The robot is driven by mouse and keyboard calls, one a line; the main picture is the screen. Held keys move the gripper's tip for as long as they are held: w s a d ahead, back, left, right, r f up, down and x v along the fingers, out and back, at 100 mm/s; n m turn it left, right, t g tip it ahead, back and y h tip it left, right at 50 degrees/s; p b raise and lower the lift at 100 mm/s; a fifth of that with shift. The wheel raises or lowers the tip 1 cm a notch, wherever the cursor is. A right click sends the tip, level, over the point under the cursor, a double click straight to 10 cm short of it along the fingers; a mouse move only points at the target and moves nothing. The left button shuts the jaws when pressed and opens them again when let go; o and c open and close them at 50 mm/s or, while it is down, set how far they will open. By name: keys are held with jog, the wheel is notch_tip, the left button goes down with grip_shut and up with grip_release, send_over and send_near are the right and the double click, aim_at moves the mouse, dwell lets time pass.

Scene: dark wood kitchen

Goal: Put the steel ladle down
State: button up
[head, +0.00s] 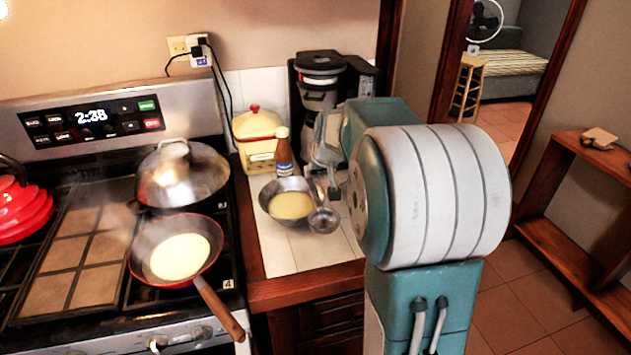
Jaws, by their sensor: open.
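The steel ladle (323,220) is at the right rim of a steel bowl (270,194) of pale batter on the white tiled counter. Its round scoop overlaps the bowl's rim; I cannot tell whether it rests on the rim or on the tiles. Its handle runs up toward my gripper (331,183) and is partly hidden. My gripper is open, just above and behind the scoop, partly hidden by my arm. I cannot tell whether the fingers touch the handle.
A frying pan (142,236) with batter sits on the stove at left, its wooden handle (218,308) sticking out toward the front. A domed lid (182,175) is behind it. A brown bottle (284,158), cream canister (257,127) and coffee maker (318,75) crowd the counter's back. Front tiles are clear.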

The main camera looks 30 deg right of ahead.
jog(key=s+a+r+n+y, duration=0.1)
jog(key=s+a+r, duration=0.2)
jog(key=s+a, duration=0.35)
jog(key=s+a+r+n, duration=0.1)
jog(key=s+a+r, duration=0.2)
jog(key=s+a, duration=0.4)
jog(key=s+a+f, duration=0.1)
jog(key=s+a, duration=0.3)
jog(key=s, duration=0.3)
jog(key=s+a+f+n, duration=0.1)
jog(key=s+a, duration=0.3)
jog(key=s, duration=0.3)
jog(key=shift+s+a+f+g+y, duration=0.15)
jog(key=shift+f+g+y, duration=0.15)
jog(key=shift+g+y, duration=0.1)
